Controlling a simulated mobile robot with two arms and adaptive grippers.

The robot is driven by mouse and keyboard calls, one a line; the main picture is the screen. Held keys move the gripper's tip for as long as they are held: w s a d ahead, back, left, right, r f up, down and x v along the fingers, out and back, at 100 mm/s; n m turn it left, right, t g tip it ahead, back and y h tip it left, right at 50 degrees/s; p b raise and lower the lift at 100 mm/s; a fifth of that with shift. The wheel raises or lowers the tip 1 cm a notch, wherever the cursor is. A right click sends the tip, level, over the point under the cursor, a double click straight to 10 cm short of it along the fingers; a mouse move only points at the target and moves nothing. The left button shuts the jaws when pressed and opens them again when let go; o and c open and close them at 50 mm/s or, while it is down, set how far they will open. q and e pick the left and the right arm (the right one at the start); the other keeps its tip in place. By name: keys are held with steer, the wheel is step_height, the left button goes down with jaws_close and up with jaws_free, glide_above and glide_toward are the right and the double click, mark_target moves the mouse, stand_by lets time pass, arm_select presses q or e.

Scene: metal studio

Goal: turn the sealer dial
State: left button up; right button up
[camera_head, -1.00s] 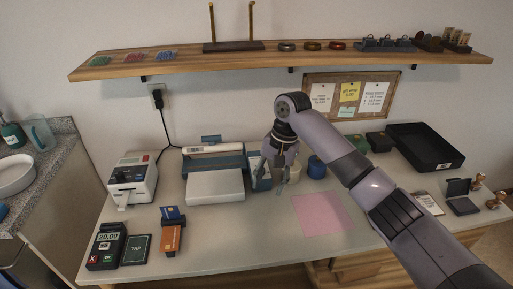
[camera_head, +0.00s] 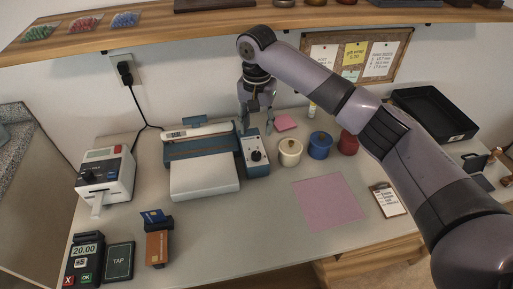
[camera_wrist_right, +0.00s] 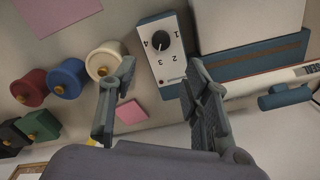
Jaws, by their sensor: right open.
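The sealer (camera_head: 205,170) stands on the counter, with a blue body, a white front plate and a bar marked SEAL. Its control box on the right side carries a black dial (camera_head: 256,155). In the right wrist view the dial (camera_wrist_right: 161,40) has a white pointer and numbers around it. My right gripper (camera_head: 258,130) is above and behind the control box, fingers pointing down. In the wrist view its two fingers (camera_wrist_right: 160,85) are spread apart, with the control box beyond them and nothing held. The fingers appear apart from the dial. My left gripper is not in view.
A white machine (camera_head: 105,178) stands left. A pink sheet (camera_head: 327,201) lies in front. A shelf (camera_head: 200,30) runs above.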

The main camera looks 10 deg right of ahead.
mark_target(257, 152)
step_height(257, 152, down, 10)
steer(key=shift+r+p, duration=0.2)
steer(key=shift+p, duration=0.1)
steer(key=shift+w+f, duration=0.1)
steer(key=shift+f, duration=0.3)
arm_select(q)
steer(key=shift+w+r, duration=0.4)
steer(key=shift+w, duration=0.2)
arm_select(e)
jaws_close()
